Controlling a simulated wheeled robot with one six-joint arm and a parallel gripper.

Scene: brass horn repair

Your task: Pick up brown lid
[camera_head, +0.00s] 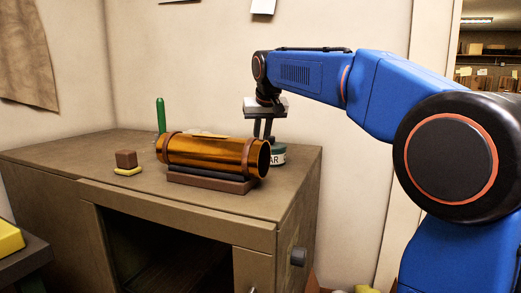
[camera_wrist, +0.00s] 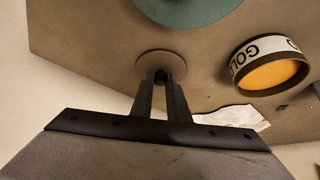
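The brown lid (camera_wrist: 145,63) is a flat round disc lying on the tabletop in the wrist view, with a small dark knob at its middle. My gripper (camera_wrist: 160,78) points at it, its two dark fingers a narrow gap apart, with the tips at the knob. I cannot tell whether the fingers press on the knob. In the head view my gripper (camera_head: 262,133) hangs behind the amber horn tube, and the lid is hidden there.
An open jar marked GOLD (camera_wrist: 270,67) and a teal round thing (camera_wrist: 188,8) flank the lid. A white sheet (camera_wrist: 235,117) lies nearby. The amber tube (camera_head: 205,152) rests on a block in front, with a green bottle (camera_head: 161,115) and small brown block (camera_head: 126,158) leftward.

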